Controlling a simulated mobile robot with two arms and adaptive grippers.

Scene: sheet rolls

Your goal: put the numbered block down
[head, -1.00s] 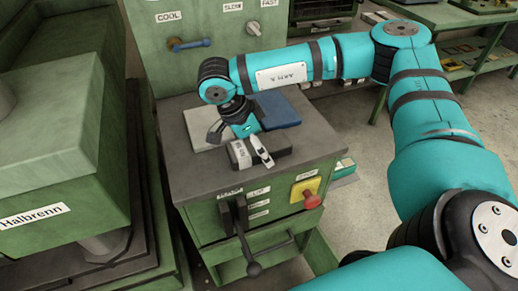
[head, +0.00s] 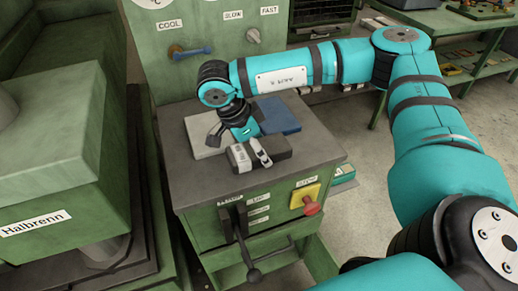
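The numbered block (head: 239,157) is a small pale grey block with dark marks on its face. It is on or just above the dark top of the green cabinet (head: 190,185), at the left end of a dark slab (head: 275,152). My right gripper (head: 249,154) points down at it. One pale fingertip is close against the block's right side, and the other fingertip is hidden. The gripper appears shut on the block; whether the block touches the surface below is unclear. My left gripper is not in view.
A grey plate (head: 203,140) and a blue plate (head: 278,115) lie behind the block. A red stop button (head: 312,208) and a black lever (head: 240,235) stick out from the cabinet front. The cabinet top's front left is clear.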

